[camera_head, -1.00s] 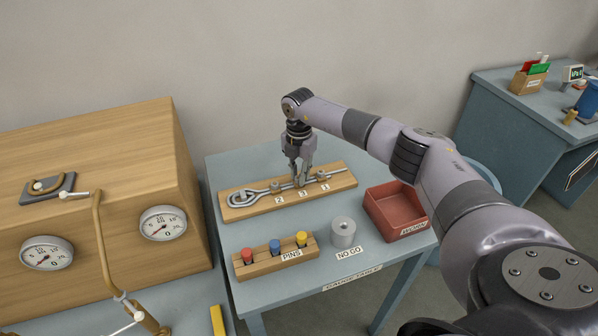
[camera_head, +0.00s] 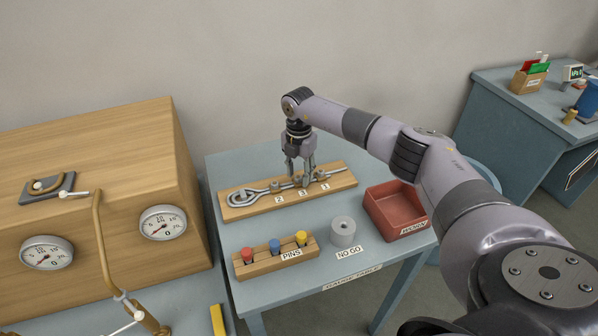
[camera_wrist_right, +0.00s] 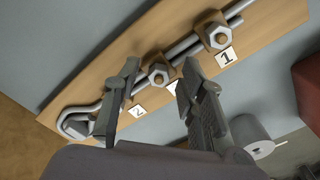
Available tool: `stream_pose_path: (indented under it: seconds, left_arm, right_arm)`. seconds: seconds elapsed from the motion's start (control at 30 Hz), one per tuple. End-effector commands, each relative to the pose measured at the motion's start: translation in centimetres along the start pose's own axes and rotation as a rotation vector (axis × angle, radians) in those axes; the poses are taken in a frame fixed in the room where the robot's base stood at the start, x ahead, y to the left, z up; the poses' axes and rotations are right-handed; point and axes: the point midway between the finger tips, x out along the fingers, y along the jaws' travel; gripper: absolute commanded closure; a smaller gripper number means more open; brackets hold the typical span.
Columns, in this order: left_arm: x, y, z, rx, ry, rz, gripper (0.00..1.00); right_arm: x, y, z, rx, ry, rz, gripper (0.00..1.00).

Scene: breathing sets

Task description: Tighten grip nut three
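A wooden board (camera_head: 343,178) on the blue-grey table carries a looped metal rod (camera_head: 243,196) and three grip nuts over labels 2, 3 and 1. My right gripper (camera_head: 299,181) points down over the middle, at nut three; its fingers are spread apart. In the right wrist view the open right gripper (camera_wrist_right: 158,100) shows a nut (camera_wrist_right: 158,75) in the gap between its fingers, and no contact is clear. A finger partly hides label 3. Nut one (camera_wrist_right: 217,38) is clear beside label 1; nut two is hidden behind a finger. My left gripper is not in view.
In front of the board stand a pin block (camera_head: 276,258) with red, blue and yellow pins, a grey NO GO cylinder (camera_head: 343,232) and a red tray (camera_head: 397,213). A wooden cabinet (camera_head: 95,190) with gauges stands at left. Another table (camera_head: 490,100) is at far right.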

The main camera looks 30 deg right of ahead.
Motion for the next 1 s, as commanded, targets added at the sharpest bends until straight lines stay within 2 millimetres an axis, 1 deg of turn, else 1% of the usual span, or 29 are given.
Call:
stream_pose_path:
  seconds: [0.07, 0.17, 0.4, 0.5, 0.6, 0.7, 0.8, 1.0]
  left_arm:
    - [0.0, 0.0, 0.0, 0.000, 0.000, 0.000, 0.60]
    - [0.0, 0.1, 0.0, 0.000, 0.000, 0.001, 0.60]
    - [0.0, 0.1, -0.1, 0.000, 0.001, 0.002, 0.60]
    - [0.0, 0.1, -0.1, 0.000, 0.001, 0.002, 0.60]
    - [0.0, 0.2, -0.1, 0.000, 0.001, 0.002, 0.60]
    - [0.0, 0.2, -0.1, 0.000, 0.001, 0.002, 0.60]
    - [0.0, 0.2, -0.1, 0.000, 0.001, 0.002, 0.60]
    - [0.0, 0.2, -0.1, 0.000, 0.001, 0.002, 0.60]
  right_arm:
    - [-0.7, 0.1, 0.1, 0.000, -0.001, 0.002, 0.63]
    - [-2.2, 0.1, 0.1, 0.000, -0.002, 0.005, 0.63]
    - [-7.3, 0.1, 0.1, 0.000, -0.003, 0.005, 0.63]
    - [-9.2, 0.1, 0.1, 0.001, -0.002, 0.004, 0.63]
    - [-10.6, 0.1, 0.1, 0.001, -0.001, 0.003, 0.63]
    - [-11.5, 0.0, 0.1, 0.001, -0.001, 0.002, 0.63]
    - [-11.9, 0.0, 0.1, 0.001, 0.000, 0.002, 0.63]
    - [-12.0, 0.0, 0.1, 0.001, 0.000, 0.001, 0.63]
